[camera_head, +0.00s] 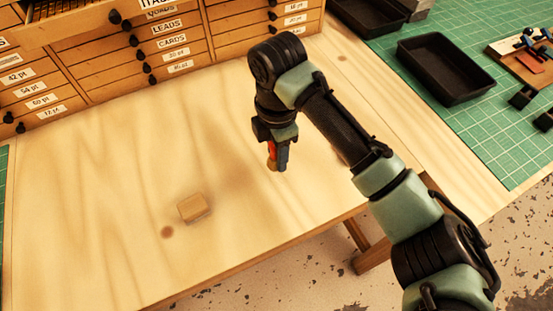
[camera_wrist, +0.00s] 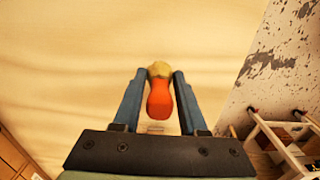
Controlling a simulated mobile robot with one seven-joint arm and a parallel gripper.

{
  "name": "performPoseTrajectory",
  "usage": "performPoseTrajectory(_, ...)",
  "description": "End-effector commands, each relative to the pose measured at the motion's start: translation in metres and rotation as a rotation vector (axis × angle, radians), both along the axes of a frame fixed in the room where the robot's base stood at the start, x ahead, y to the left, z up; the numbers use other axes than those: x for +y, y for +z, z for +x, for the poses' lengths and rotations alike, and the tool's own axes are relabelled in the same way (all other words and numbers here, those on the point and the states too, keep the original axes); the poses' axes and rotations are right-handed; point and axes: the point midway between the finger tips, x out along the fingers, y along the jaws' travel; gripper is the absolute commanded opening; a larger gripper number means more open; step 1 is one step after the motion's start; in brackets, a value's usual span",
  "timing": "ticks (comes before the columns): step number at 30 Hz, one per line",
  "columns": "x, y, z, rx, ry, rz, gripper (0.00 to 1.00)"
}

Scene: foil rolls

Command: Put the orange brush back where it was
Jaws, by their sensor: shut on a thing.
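My gripper (camera_head: 277,163) is shut on the orange brush (camera_wrist: 160,100). In the wrist view the brush lies between the two blue fingers, with its orange body toward the palm and its rounded tan end at the fingertips. In the head view only a small orange-red part of the brush (camera_head: 271,150) shows beside a finger. The gripper points down over the right part of the pale wooden tabletop (camera_head: 110,190). How far the brush is above the wood is hard to tell.
A small wooden block (camera_head: 193,207) lies on the tabletop, left of and nearer than my gripper. Labelled drawers (camera_head: 150,55) line the back. Black trays (camera_head: 445,68) and small tools (camera_head: 530,55) are on a green mat at right. Much of the tabletop is bare.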

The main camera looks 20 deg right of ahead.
Motion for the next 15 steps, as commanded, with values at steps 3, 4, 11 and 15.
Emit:
performPoseTrajectory(3, 0.0, -0.016, -0.001, 0.003, -0.001, -0.001, 0.0)
performPoseTrajectory(4, 0.0, -0.021, -0.001, 0.004, -0.001, -0.001, 0.0)
performPoseTrajectory(11, 0.0, -0.038, 0.0, 0.001, 0.0, -0.001, 0.0)
performPoseTrajectory(15, 0.0, -0.037, 0.0, 0.0, 0.0, -0.001, 0.0)
